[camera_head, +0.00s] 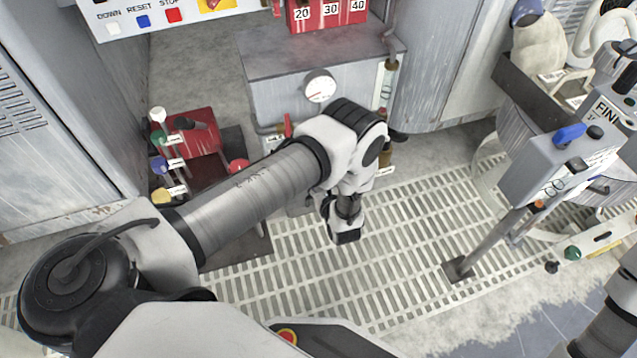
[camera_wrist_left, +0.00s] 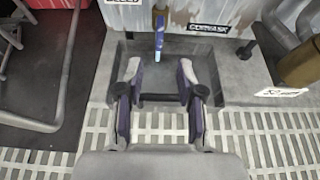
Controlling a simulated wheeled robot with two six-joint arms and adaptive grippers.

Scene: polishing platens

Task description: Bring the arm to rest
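My left arm comes in from the left of the head view and reaches over the floor grating. My left gripper (camera_head: 346,236) hangs at its end, pointing down, small and partly hidden by the wrist in the head view. In the left wrist view my left gripper (camera_wrist_left: 159,68) has its two fingers spread apart with nothing between them. A blue-handled lever or valve (camera_wrist_left: 158,32) stands beyond the fingertips, apart from them. Only a grey link of my right arm shows at the lower right of the head view; its gripper is out of the picture.
A grey cabinet with a round gauge (camera_head: 320,87) stands behind my left arm. A red box with bottles (camera_head: 194,140) is left of it. A grey control box on a post (camera_head: 545,172) stands at right. The floor grating (camera_head: 400,255) is clear between.

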